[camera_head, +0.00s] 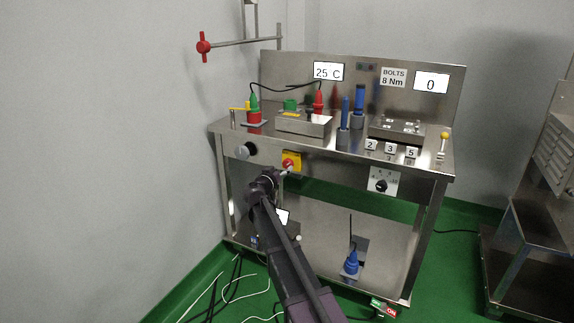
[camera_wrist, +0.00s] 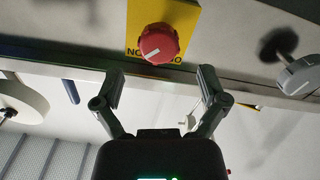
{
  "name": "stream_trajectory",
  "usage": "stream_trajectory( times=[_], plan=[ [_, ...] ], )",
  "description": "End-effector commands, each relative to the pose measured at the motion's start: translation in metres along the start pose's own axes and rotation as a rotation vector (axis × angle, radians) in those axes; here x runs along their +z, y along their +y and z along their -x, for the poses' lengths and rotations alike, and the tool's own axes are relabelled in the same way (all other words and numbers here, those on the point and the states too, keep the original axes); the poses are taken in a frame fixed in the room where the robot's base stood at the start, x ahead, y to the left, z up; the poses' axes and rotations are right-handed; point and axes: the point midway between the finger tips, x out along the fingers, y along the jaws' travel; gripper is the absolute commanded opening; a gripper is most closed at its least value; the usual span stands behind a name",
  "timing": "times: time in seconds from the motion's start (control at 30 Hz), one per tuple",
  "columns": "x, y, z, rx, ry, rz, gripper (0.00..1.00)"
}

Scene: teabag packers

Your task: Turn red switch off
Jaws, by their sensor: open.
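The red switch (camera_head: 288,164) is a round knob on a yellow plate (camera_head: 296,157) on the front panel of the steel bench. In the wrist view the red switch (camera_wrist: 158,44) shows a white pointer mark slanting toward its lower left, and black lettering on the yellow plate (camera_wrist: 181,14) is partly covered by the knob. My gripper (camera_wrist: 161,82) is open and empty, its two fingers apart, with the knob beyond the gap between them. In the head view my gripper (camera_head: 284,172) is close to the switch. I cannot tell whether they touch.
A grey round knob (camera_head: 243,152) sits left of the switch, and a black dial (camera_head: 381,186) on a white plate sits to the right. The bench top (camera_head: 349,146) carries red, green and blue connectors and a metal box (camera_head: 303,125). Cables lie on the green floor.

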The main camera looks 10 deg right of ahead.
Motion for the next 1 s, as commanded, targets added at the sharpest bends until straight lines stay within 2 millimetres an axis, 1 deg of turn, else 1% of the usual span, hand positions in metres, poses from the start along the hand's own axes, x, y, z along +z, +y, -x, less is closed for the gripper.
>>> stream_trajectory(
  times=[0.03,0.1,0.3,0.5,0.8,0.87,0.9,0.97,1.0],
  plan=[
    [0.0,-0.002,-0.01,0.001,0.0,0.0,0.92],
    [0.0,-0.002,-0.019,0.001,0.0,0.0,0.92],
    [0.0,0.0,-0.041,0.001,0.0,0.0,0.92],
    [0.0,0.001,-0.048,0.0,0.0,0.0,0.92],
    [0.0,0.001,-0.048,0.001,0.0,0.0,0.92],
    [0.0,0.001,-0.048,0.001,0.0,0.0,0.74],
    [0.0,0.001,-0.048,0.001,0.0,0.0,0.63],
    [0.0,0.001,-0.048,0.001,0.0,0.0,0.45],
    [0.0,0.001,-0.048,0.001,0.0,0.0,0.33]
  ],
)
